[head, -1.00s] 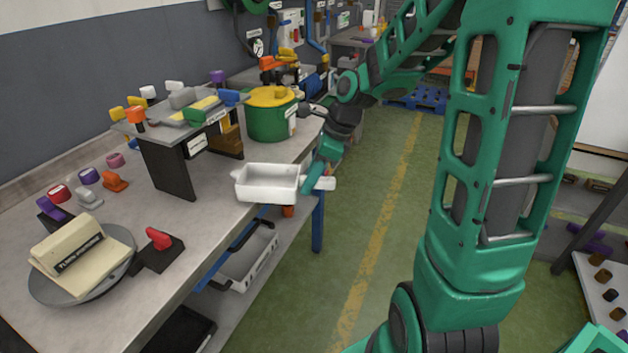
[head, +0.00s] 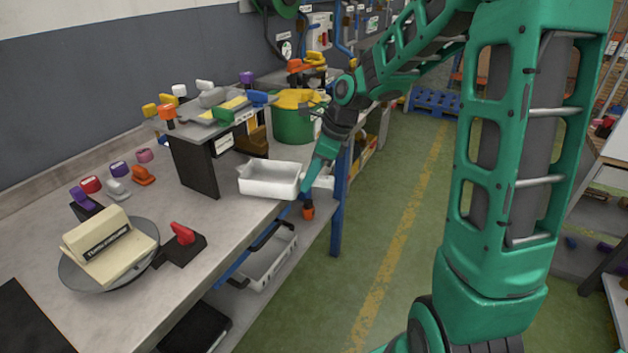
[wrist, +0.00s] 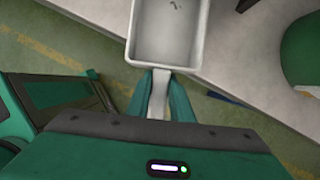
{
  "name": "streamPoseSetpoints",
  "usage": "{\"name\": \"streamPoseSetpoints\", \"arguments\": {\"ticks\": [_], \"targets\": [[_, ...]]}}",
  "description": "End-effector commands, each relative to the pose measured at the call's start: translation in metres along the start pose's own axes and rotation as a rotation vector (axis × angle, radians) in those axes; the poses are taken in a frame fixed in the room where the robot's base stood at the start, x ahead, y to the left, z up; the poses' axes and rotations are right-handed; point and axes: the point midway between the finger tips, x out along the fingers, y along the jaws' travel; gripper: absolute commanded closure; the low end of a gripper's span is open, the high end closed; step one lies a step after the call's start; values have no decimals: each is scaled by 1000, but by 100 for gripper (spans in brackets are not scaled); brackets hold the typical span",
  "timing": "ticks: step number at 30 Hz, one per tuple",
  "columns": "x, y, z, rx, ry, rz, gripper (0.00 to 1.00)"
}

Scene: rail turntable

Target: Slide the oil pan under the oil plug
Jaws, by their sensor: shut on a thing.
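The oil pan is a white, open rectangular tray (head: 262,187) at the right edge of the workbench, just right of the raised stand's dark leg. In the wrist view the pan (wrist: 168,35) is straight ahead of my gripper. My gripper (head: 316,180) is shut on the pan's white handle, which shows between the green fingers (wrist: 166,98) in the wrist view. The pan looks level and empty apart from small dark marks on its floor. I cannot make out the oil plug; the underside of the stand (head: 213,118) is hidden from this angle.
The stand's dark leg (head: 193,168) and a brown block (head: 252,141) are near the pan. A green pot with a yellow lid (head: 292,125) stands behind it. Bare bench lies in front of the stand.

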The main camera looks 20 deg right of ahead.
Motion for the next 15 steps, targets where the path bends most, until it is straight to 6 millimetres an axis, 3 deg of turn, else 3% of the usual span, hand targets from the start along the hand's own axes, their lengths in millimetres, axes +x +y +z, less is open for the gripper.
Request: {"name": "streamPoseSetpoints", "arguments": {"ticks": [15], "targets": [[11, -9, 26, -1, -1, 0, 100]]}}
